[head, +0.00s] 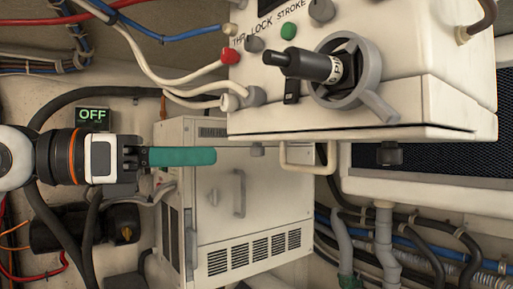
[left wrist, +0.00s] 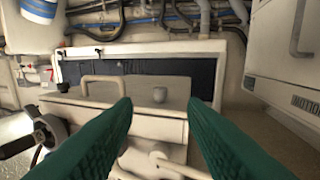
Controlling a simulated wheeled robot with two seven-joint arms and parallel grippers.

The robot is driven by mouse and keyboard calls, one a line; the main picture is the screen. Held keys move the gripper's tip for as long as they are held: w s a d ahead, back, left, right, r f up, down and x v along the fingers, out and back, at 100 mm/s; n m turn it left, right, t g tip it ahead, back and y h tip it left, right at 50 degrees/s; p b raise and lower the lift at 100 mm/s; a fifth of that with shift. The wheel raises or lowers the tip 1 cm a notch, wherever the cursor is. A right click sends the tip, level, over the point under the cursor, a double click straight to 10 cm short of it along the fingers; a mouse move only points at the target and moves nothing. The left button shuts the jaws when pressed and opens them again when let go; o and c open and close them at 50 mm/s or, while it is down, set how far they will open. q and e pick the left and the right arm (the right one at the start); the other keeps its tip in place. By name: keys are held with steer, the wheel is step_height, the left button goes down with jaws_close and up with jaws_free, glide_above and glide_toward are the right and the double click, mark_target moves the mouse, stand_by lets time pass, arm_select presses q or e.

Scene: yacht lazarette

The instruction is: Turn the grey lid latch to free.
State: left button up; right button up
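The white machine housing (head: 330,125) with a lid hangs at the upper right of the head view. The fingers are spread and empty. My right gripper is not in view.
A grey ring with a black handle (head: 320,68) and several knobs sit on the housing face. A white cabinet (head: 260,195) stands below. Cables and hoses run along the walls. A display (head: 93,117) reads OFF. A dark mesh panel (head: 440,160) is at the right.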

mark_target(251, 155)
arm_select(q)
steer(key=p+x, duration=0.2)
steer(key=x, duration=0.6)
steer(key=shift+w+r+p, duration=0.1)
steer(key=shift+r+p, duration=0.05)
steer(key=shift+p, duration=0.15)
steer(key=shift+w+d, duration=0.2)
steer(key=shift+d, duration=0.35)
jaws_close()
